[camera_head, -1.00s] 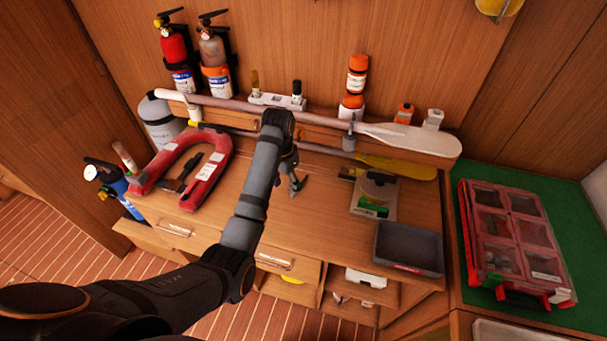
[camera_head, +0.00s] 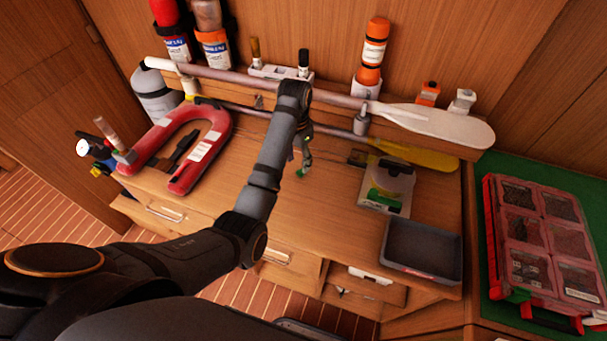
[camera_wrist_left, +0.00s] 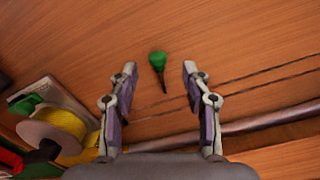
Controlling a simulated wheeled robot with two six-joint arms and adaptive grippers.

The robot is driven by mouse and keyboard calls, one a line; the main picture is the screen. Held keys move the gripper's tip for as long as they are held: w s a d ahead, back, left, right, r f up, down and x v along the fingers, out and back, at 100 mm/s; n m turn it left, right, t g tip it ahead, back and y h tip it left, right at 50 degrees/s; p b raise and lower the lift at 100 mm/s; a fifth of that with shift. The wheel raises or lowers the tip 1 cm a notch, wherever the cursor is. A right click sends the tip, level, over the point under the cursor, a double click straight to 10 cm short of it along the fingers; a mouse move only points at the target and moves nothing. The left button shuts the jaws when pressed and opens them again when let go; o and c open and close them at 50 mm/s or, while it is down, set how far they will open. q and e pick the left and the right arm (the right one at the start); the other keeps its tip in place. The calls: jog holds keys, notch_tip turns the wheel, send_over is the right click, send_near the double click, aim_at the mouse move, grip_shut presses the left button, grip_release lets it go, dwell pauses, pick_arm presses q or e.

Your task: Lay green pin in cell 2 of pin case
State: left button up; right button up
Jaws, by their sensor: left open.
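The green pin (camera_wrist_left: 157,62) lies on the wooden bench top, its round green head away from the wrist and its dark shank toward it. It also shows in the head view (camera_head: 301,173) as a small green spot just below the jaws. My left gripper (camera_head: 305,158) points down over the bench. In the left wrist view its jaws (camera_wrist_left: 160,78) are open and empty, one on each side of the pin. The pin case (camera_head: 497,243) is the red case with clear-lidded cells at the right. Cell numbers cannot be read. My right gripper is not in view.
A grey tray (camera_head: 424,270) and a spool on a scale-like stand (camera_head: 393,180) sit right of the gripper. A red horseshoe buoy (camera_head: 150,152) lies left. An oar (camera_head: 430,124) runs along the back. The case lies on a green mat (camera_head: 488,290). Bench middle is clear.

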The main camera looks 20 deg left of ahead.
aim_at(299, 172)
pick_arm(q)
jog(key=shift+s+f+b, duration=0.1)
jog(key=shift+f+b, duration=0.55)
jog(key=shift+f, duration=0.05)
jog(key=shift+s+d+f, duration=0.1)
jog(key=shift+d+f, duration=0.05)
jog(key=shift+f, duration=0.1)
notch_tip(299, 172, down, 2)
jog(key=shift+d+f+p, duration=0.1)
jog(key=shift+f+p, duration=0.15)
jog(key=shift+p, duration=0.2)
jog(key=shift+f, duration=0.25)
grip_shut()
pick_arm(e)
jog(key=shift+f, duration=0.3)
